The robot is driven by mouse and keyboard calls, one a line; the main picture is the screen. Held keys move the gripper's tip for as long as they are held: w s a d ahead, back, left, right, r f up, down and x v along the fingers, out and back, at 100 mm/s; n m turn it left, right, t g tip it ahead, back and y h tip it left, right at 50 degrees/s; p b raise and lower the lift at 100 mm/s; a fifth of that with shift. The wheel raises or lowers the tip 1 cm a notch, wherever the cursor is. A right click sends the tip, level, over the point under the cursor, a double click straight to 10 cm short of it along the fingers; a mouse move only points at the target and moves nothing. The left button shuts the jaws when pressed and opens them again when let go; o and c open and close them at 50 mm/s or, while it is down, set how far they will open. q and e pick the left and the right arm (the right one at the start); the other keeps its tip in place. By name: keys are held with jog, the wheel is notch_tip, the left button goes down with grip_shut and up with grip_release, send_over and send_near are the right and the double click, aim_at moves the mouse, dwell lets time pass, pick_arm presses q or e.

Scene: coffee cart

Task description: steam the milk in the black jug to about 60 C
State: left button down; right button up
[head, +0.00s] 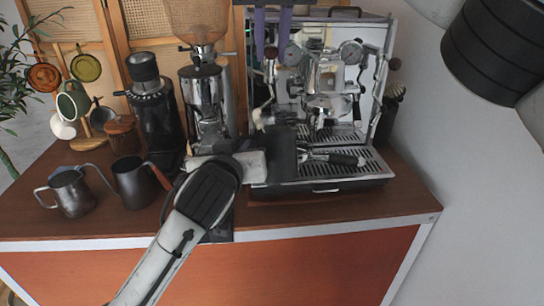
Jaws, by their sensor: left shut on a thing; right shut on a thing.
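A dark shape that looks like the black jug (284,152) is in front of the left side of the espresso machine (330,90), by the drip tray. My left gripper (264,154) is shut on it, reaching in from the lower left. The jug's inside and any milk are hidden. The steam wand (264,112) hangs just above the jug; I cannot tell whether its tip is inside. My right gripper (271,35), with purple fingers, comes down from the top edge. It is shut around a dark knob (270,53) on the machine's upper left. No temperature reading is legible.
A portafilter with a black handle (345,160) lies at the drip tray (350,178), right of the jug. A steel jug (72,194) and a dark kettle (135,184) stand at the left. Grinders (205,105) are behind my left arm. The counter's front right is clear.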

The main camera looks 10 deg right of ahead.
pick_arm(q)
jog(key=shift+d+r, duration=0.1)
jog(key=shift+r, duration=0.1)
pick_arm(e)
jog(key=shift+s+f, duration=0.3)
jog(key=shift+f, duration=0.55)
jog(key=shift+s+f, duration=0.3)
jog(key=shift+f, duration=0.5)
jog(key=o, duration=0.9)
jog(key=shift+f, duration=0.1)
pick_arm(q)
jog(key=shift+s, duration=0.1)
pick_arm(e)
jog(key=shift+w, duration=0.1)
